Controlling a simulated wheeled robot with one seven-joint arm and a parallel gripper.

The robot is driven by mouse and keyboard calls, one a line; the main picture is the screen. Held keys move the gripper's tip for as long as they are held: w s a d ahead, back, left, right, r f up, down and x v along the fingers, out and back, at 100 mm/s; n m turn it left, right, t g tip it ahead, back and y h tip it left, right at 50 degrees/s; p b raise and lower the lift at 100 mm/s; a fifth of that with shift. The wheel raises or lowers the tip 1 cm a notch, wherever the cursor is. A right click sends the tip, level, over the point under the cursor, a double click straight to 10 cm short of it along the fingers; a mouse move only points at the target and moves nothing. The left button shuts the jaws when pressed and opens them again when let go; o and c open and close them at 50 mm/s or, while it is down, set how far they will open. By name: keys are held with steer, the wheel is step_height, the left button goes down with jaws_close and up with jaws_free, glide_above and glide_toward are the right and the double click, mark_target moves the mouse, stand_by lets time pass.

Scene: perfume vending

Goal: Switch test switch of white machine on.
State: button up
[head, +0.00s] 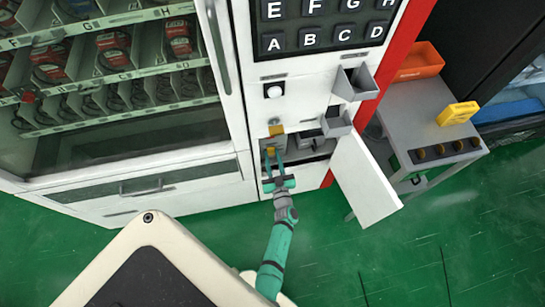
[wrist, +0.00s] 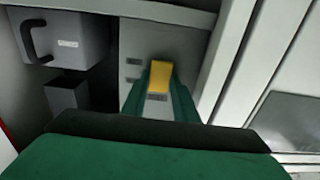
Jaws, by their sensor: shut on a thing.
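The white machine (head: 262,110) stands ahead with its lower compartment open. Inside, a yellow switch (head: 270,151) sits on a grey panel at the compartment's left side. The same yellow switch shows in the wrist view (wrist: 161,75), with small labels beside and below it. My gripper (head: 272,159) reaches into the compartment. Its teal fingers lie on both sides of the switch and are shut on it.
The open white compartment door (head: 365,180) juts out right of my arm. A grey box with a black handle (wrist: 65,38) is inside the compartment. A grey table (head: 415,100) holds an orange tray (head: 418,66).

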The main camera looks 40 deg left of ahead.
steer(key=shift+s+a+f+t+y, duration=0.15)
steer(key=shift+a+f+t+y, duration=0.2)
steer(key=shift+t+y, duration=0.35)
steer(key=shift+f, duration=0.1)
steer(key=shift+d+y, duration=0.15)
steer(key=shift+y, duration=0.15)
steer(key=o, duration=1.1)
steer(key=shift+c, duration=0.2)
steer(key=shift+d, duration=0.1)
steer(key=shift+d, duration=0.1)
